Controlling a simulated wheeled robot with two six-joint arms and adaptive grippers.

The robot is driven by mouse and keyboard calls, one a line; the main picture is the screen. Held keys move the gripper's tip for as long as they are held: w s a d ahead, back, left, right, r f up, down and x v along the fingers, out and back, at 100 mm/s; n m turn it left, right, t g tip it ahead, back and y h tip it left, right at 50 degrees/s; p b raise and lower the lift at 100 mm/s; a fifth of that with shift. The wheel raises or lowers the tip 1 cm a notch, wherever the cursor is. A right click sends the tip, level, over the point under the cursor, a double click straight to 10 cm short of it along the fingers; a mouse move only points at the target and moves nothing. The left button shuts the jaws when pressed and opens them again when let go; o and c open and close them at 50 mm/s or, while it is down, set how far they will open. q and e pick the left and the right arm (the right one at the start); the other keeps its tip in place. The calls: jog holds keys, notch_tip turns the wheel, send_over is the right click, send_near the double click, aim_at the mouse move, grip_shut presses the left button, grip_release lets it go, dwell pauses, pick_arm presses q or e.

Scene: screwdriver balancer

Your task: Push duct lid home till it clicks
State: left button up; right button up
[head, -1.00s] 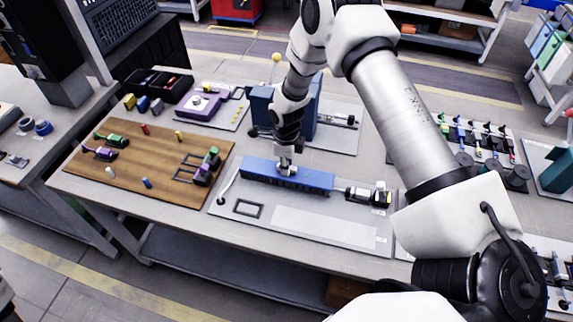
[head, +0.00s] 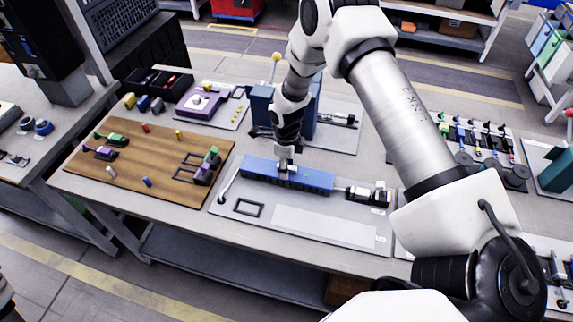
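The duct with its blue lid (head: 313,180) lies on a grey panel (head: 320,228) at the middle of the bench. The lid runs left to right along the top of the duct, with dark slots along the front side below it. My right gripper (head: 286,168) points down onto the lid, a little left of its middle. Its tip appears to touch the lid. The fingers are too small here to tell whether they are open or shut. Whether the lid is fully seated cannot be made out. My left gripper is not in view.
A black-and-white device (head: 368,194) sits right of the duct on the same panel. A black frame (head: 249,208) lies front left. A wooden board (head: 140,168) with small tools is at left. A blue block-like fixture (head: 262,104) stands close behind my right gripper.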

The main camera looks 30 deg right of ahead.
notch_tip(320, 180, up, 12)
dwell(0.4)
dwell(0.4)
